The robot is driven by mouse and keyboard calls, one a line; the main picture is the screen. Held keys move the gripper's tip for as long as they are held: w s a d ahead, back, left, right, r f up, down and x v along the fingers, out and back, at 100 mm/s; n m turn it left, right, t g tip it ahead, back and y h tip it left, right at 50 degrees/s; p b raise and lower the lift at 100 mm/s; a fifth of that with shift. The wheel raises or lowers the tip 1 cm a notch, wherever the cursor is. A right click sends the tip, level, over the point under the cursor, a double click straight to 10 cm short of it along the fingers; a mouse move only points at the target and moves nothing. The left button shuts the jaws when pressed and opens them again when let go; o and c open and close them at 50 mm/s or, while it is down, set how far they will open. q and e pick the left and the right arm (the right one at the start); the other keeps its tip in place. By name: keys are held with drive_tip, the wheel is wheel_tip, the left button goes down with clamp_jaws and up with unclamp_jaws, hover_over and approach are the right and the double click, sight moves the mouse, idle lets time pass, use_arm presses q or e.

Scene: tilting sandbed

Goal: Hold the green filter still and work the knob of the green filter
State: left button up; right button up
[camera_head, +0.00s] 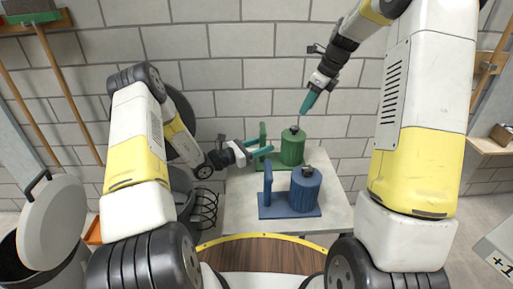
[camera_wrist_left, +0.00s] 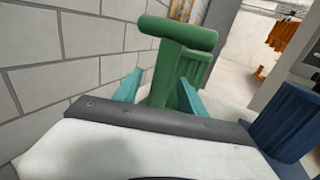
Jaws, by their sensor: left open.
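The green filter (camera_head: 292,150) stands at the back of the pale table, with a small dark knob (camera_head: 294,129) on top. Its upright green handle (camera_head: 262,134) is on its left side. My left gripper (camera_head: 262,149) is open at this handle. In the left wrist view the T-shaped handle (camera_wrist_left: 178,34) rises between the two teal fingers (camera_wrist_left: 158,92), which stand apart from each other. My right gripper (camera_head: 309,101) hangs above and slightly right of the green filter, pointing down, clear of the knob. Its fingers overlap in the picture.
A blue filter (camera_head: 305,190) with its own knob and upright handle (camera_head: 267,184) stands in front of the green one on the table (camera_head: 240,213). It also shows at the right of the left wrist view (camera_wrist_left: 285,122). A grey block wall (camera_head: 240,70) is close behind.

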use_arm(q)
drive_tip(key=shift+c, duration=0.2)
clamp_jaws()
idle(1.2)
